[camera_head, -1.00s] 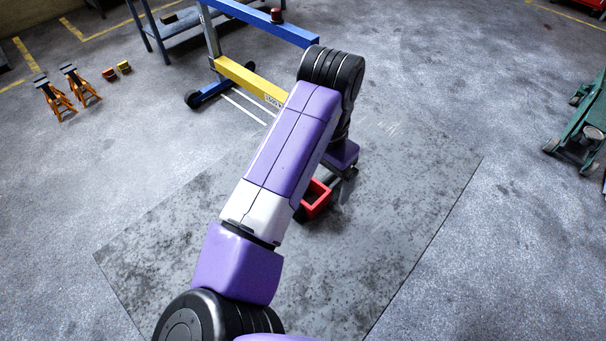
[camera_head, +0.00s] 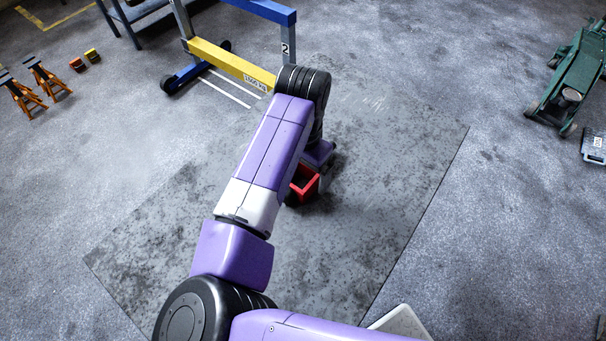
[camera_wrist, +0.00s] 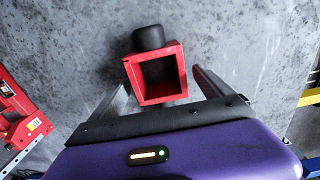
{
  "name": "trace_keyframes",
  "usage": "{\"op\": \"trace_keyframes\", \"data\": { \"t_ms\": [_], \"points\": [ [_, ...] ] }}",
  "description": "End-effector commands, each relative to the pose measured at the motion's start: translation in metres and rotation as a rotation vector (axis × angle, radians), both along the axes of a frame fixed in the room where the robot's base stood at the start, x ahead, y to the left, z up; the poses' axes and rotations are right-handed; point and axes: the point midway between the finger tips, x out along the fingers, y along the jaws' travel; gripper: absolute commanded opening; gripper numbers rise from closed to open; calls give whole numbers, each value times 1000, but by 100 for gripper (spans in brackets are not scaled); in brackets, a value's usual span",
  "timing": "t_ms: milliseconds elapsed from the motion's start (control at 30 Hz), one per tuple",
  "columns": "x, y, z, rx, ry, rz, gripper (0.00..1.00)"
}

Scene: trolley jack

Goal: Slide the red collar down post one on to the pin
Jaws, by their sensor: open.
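A square red collar (camera_wrist: 157,100) with a dark hollow middle lies between my two fingers in the wrist view. A black rounded knob (camera_wrist: 149,37) sits against its far side. My gripper (camera_wrist: 160,82) is open, with a finger on each side and visible gaps to the collar. In the head view the red collar (camera_head: 301,186) shows beside the purple end of my arm, partly hidden by it. A post marked 2 (camera_head: 286,48) stands under the blue beam's right end. I cannot make out the pin or identify post one.
A grey mat (camera_head: 400,190) covers the floor around the collar. Behind it stands a frame with a blue beam (camera_head: 262,9) and a yellow beam (camera_head: 225,62). A green trolley jack (camera_head: 578,75) is at right, orange stands (camera_head: 45,78) at left. A red labelled object (camera_wrist: 18,112) is in the wrist view.

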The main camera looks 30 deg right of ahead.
Motion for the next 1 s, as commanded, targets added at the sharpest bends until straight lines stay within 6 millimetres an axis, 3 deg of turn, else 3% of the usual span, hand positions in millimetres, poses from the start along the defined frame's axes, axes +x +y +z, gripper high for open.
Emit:
{"op": "trace_keyframes", "data": {
  "t_ms": [133, 167, 600, 1000],
  "points": [
    [0, 0, 0, 0, 0, 0, 91],
    [0, 0, 0, 0, 0, 0, 87],
    [0, 0, 0, 0, 0, 0, 1],
    [1, 0, 5, 0, -2, 0, 0]
  ]
}}
